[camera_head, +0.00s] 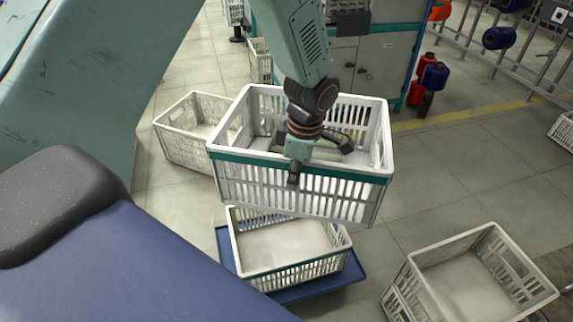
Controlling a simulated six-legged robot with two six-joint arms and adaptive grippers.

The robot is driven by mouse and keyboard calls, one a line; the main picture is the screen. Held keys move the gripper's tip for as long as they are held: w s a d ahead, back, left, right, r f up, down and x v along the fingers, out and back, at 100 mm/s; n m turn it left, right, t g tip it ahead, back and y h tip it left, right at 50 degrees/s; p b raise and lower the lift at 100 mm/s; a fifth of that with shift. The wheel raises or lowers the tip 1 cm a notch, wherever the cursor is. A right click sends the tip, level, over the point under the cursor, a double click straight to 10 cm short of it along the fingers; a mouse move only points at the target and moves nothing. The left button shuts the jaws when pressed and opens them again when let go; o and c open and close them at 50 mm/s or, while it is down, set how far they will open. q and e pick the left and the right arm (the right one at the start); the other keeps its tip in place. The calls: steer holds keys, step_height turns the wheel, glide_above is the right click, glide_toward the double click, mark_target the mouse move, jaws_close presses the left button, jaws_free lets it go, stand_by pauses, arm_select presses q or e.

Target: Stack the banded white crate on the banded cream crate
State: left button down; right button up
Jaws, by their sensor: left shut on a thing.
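The white crate (340,196) with a teal band hangs in the air, held by my left gripper (303,165). The gripper is shut on the crate's near wall at the top. The cream crate (300,272) with a teal band stands lower down on a blue base (318,287). The white crate is above it and slightly behind it in the picture, and hides its far edge. A gap between the two is not clearly visible from this angle. My right gripper is not in view.
An unbanded cream crate (179,142) stands on the floor behind left, and another (462,277) stands at the lower right. A machine cabinet (385,62) is behind. A rack with red and blue bobbins (498,38) is at the upper right. Open tiled floor lies to the right.

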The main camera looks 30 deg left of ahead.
arm_select(q)
steer(key=w+f+n+b, duration=0.1)
steer(key=f+n, duration=0.1)
steer(key=f, duration=0.3)
steer(key=w+f+n+b, duration=0.1)
steer(key=f, duration=0.4)
steer(key=w+d+f+n+b, duration=0.1)
steer(key=f+n, duration=0.1)
steer(key=f, duration=0.3)
steer(key=shift+f+n, duration=0.3)
step_height(320, 180, down, 7)
steer(key=b, duration=0.6)
steer(key=shift+f, duration=0.2)
steer(key=shift+f+b, duration=1.45)
steer(key=shift+f, duration=0.8)
